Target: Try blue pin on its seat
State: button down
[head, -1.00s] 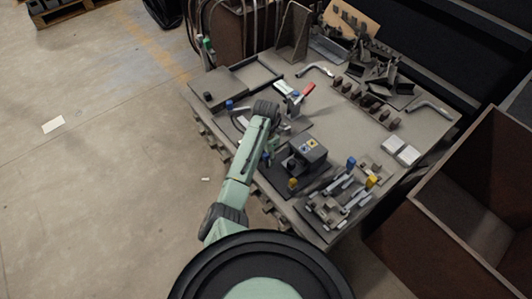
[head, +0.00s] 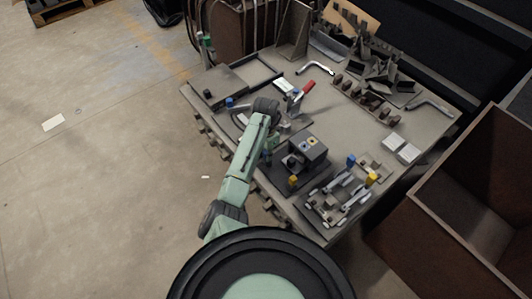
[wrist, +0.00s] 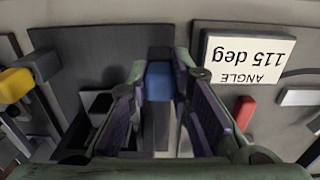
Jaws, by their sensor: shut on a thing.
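A blue pin (wrist: 159,80) shows in the wrist view between the tips of my gripper (wrist: 159,88), which is shut on its blue head. Below the head a grey bar or shaft runs toward the camera; whether the pin stands in a seat or is clear of it, I cannot tell. In the head view my gripper (head: 266,106) is over the left-middle of the bench, and its fingertips and the held pin are hidden by the arm. Other blue-topped parts stand at the bench's left (head: 229,102) and on the front-right fixture (head: 351,160).
A red handle (wrist: 243,110) and an "ANGLE 115 deg" label (wrist: 243,58) lie right of the fingers. A yellow knob (wrist: 16,84) is at left. A dark box (head: 308,148) stands near the arm. A brown bin (head: 470,200) flanks the bench's right side.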

jog(key=shift+r, duration=0.1)
jog(key=shift+r+p, duration=2.75)
jog(key=shift+r, duration=0.15)
